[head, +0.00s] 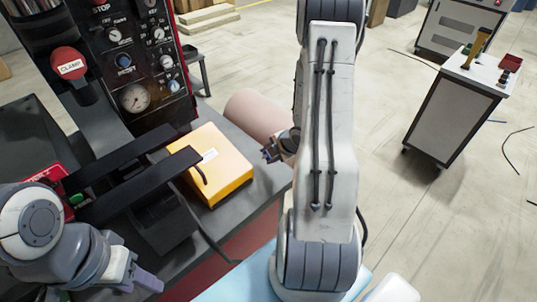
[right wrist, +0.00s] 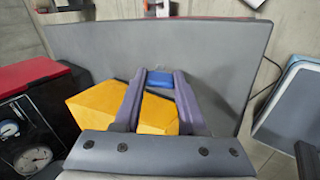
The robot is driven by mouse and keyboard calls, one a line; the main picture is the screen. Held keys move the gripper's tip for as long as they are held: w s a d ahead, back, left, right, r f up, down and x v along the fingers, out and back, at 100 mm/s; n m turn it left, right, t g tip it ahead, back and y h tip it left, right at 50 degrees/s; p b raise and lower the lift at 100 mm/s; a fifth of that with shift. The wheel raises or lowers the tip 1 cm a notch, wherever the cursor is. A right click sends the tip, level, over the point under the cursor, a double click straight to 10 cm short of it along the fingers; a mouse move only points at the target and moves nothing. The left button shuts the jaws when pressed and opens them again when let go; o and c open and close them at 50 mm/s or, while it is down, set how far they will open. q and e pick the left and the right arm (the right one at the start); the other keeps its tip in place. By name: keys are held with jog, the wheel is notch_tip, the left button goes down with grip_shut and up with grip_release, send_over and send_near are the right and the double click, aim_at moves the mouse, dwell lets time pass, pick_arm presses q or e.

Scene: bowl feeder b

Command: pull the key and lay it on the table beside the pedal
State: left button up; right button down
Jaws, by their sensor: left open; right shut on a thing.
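My right gripper (head: 268,153) is mostly hidden behind its own arm in the head view, over the table to the right of a yellow box. In the right wrist view my right gripper (right wrist: 162,82) is shut on a small blue piece (right wrist: 160,79), which I take for the key. It is held over the grey table; I cannot tell whether it touches the surface. My left gripper (head: 147,281) is open and empty at the lower left, only partly in view. The yellow box (head: 222,158) with a white label may be the pedal; its shape does not make this certain.
The grey table (head: 262,173) is bare right of the yellow box. A machine panel (head: 137,62) with knobs, a gauge and a red clamp button (head: 69,62) stands behind. Two dark bars (head: 140,183) reach toward the box. A white-topped cart (head: 450,118) stands at the far right.

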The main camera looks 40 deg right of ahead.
jog(key=shift+f+b, duration=1.15)
jog(key=shift+f, duration=0.1)
dwell(0.3)
jog(key=shift+c, duration=1.9)
grip_release()
jog(key=shift+r, duration=0.1)
jog(key=p+v, duration=0.2)
jog(key=v, duration=0.8)
jog(key=shift+r, duration=0.15)
jog(key=shift+s, duration=0.1)
